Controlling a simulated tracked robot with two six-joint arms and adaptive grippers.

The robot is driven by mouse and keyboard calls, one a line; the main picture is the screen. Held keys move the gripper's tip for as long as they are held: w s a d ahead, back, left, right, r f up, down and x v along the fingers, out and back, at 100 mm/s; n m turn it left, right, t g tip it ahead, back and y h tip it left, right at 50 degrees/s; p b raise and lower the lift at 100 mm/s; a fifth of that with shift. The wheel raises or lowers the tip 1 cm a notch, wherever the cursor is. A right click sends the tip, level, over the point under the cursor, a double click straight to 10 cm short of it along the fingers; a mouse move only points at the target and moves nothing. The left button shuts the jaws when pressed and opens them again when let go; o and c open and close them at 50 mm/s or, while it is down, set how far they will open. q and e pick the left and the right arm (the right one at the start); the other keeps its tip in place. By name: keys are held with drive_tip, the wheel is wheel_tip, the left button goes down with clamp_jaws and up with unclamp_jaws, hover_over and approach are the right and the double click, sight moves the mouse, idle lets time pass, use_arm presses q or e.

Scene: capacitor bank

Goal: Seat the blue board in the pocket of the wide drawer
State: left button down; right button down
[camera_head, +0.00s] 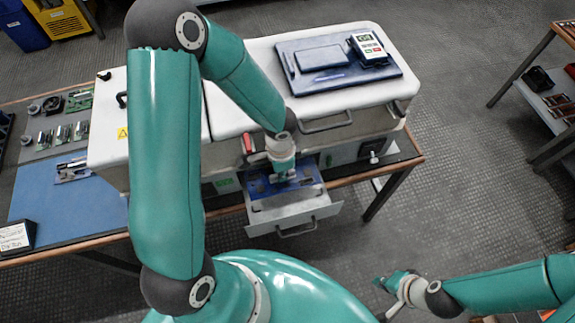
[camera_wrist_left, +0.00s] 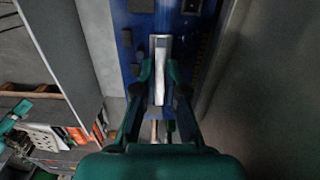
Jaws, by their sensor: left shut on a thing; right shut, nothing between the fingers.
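The wide drawer (camera_head: 292,212) is pulled out from the front of the white cabinet, with a handle on its front panel. The blue board (camera_head: 258,188) is at the open drawer; whether it lies flush in the pocket I cannot tell. My left gripper (camera_head: 284,176) points down over the board. In the left wrist view, the gripper (camera_wrist_left: 160,78) is shut on the silver part in the middle of the blue board (camera_wrist_left: 133,45), with dark components around it. The pocket is hidden under the board and gripper. My right gripper (camera_head: 388,285) is shut and empty, low at the right.
The white cabinet (camera_head: 255,55) stands on the bench, with a dark tray (camera_head: 300,82) and a meter (camera_head: 368,48) on top. A blue mat (camera_head: 70,205) and loose parts lie at the left. A shelf (camera_head: 550,120) stands at the far right. Floor is clear right of the drawer.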

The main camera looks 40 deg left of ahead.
use_arm(q)
drive_tip(key=shift+f, duration=0.2)
drive_tip(key=shift+d+f+b, duration=0.2)
drive_tip(key=shift+f+b, duration=0.25)
drive_tip(key=shift+b, duration=0.05)
drive_tip(key=shift+w+f+b, duration=0.1)
drive_tip(key=shift+f+b, duration=1.4)
drive_tip(key=shift+f, duration=0.4)
drive_tip(key=shift+f+b, duration=0.7)
drive_tip(key=shift+b, duration=0.4)
drive_tip(key=c, duration=1.2)
unclamp_jaws()
drive_tip(key=shift+r, duration=0.1)
